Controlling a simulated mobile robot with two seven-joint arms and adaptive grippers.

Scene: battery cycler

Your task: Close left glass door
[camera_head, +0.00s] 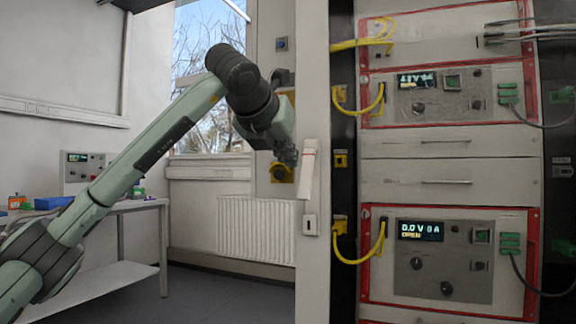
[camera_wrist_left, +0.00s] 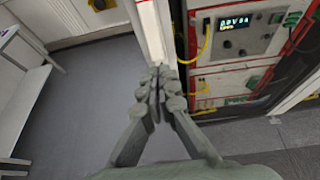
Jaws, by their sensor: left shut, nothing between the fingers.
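The left glass door shows as a pale upright frame (camera_head: 313,270), seen nearly edge-on left of the open cabinet front. Its white handle (camera_head: 308,172) with a red mark is at mid-height, above a small lock plate (camera_head: 310,225). My left gripper (camera_head: 289,156) is shut and empty just left of the handle. In the left wrist view its closed fingertips (camera_wrist_left: 158,78) are at the lower end of a white and red strip (camera_wrist_left: 150,30); I cannot tell whether they touch it. My right gripper is not in view.
Cycler units (camera_head: 430,255) with yellow and dark cables fill the rack at right. A side table (camera_head: 140,205) with a small instrument (camera_head: 87,170) stands at left. A radiator (camera_head: 255,228) is under the window. Grey floor (camera_wrist_left: 85,105) left of the door is clear.

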